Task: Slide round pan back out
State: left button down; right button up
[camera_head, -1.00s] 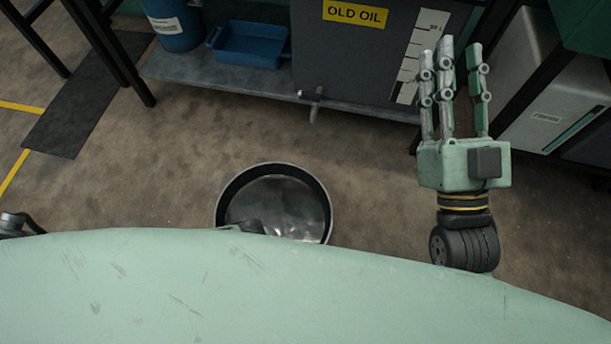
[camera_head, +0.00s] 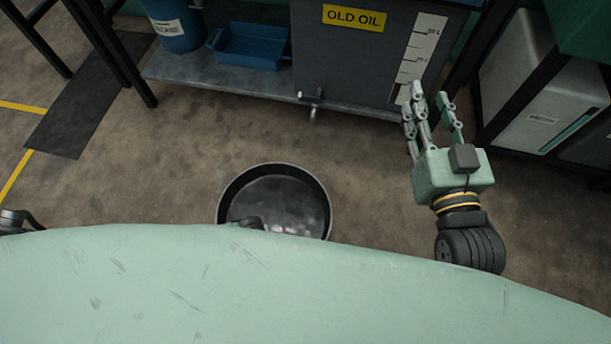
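The round pan (camera_head: 324,196) is black and shallow, with shiny dark contents or a shiny dark bottom. It lies on the brown floor in front of the old oil tank, and its near edge is hidden by my green body. My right gripper (camera_head: 431,100) is to the right of the pan and apart from it, fingers pointing up toward the tank. Its fingers are spread and nothing shows between them. My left gripper is not in view; only a small dark part of my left arm shows at the left edge.
The grey old oil tank (camera_head: 345,60) with a tap (camera_head: 314,98) stands on a low metal shelf (camera_head: 215,77). A blue tray (camera_head: 251,47) and blue drum (camera_head: 178,28) are beside it. A pale container (camera_head: 535,80) stands at right. The floor around the pan is clear.

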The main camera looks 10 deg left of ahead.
jog(key=s+d+f+g+h+p, duration=0.1)
jog(key=s+f+g, duration=0.1)
jog(key=f, duration=0.4)
jog(key=s+d+f+g+h+p, duration=0.1)
jog(key=s+d+f+g, duration=0.1)
jog(key=f+g, duration=0.3)
jog(key=shift+s+f+p, duration=0.3)
jog(key=shift+s+f, duration=0.2)
jog(key=shift+s, duration=0.25)
